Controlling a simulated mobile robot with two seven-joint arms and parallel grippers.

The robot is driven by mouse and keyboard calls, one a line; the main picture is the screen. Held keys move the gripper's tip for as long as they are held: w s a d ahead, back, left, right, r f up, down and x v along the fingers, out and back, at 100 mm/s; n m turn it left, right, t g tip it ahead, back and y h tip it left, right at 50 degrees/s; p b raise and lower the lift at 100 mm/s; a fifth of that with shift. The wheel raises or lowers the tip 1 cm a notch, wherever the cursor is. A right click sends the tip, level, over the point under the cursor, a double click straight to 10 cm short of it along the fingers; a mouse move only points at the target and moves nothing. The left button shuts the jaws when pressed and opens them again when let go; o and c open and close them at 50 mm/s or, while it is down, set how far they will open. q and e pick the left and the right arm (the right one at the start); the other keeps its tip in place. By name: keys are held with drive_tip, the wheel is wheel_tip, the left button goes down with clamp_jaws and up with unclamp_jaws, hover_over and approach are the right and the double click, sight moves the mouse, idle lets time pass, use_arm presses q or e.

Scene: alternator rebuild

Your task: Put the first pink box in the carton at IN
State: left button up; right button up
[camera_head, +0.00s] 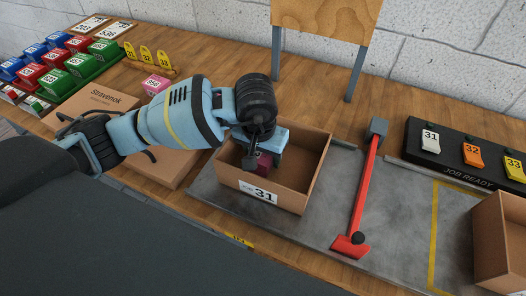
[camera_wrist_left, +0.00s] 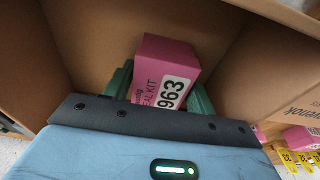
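A pink box marked 963 (camera_wrist_left: 165,75) is between the green fingers of my left gripper (camera_wrist_left: 158,92), which touch its two sides. In the head view the pink box (camera_head: 264,160) is mostly hidden by the gripper (camera_head: 262,154). Gripper and box are inside the open carton labelled 31 (camera_head: 302,190), near its left side. The carton's walls (camera_wrist_left: 85,35) surround the box in the left wrist view. I cannot tell whether the box touches the carton floor. A second pink box (camera_head: 157,84) stands on the table at the back left. My right gripper is not in view.
Another open carton (camera_head: 497,240) is at the right edge. A black tag rack (camera_head: 452,163) is behind it. Closed brown boxes (camera_head: 100,106) and coloured bins (camera_head: 60,62) are at left.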

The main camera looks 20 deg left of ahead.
sight(259, 156)
use_arm(q)
drive_tip(key=shift+o, duration=1.3)
drive_tip(key=shift+r, duration=0.2)
wheel_tip(259, 156, up, 12)
drive_tip(key=s, duration=0.1)
drive_tip(key=shift+s, duration=0.4)
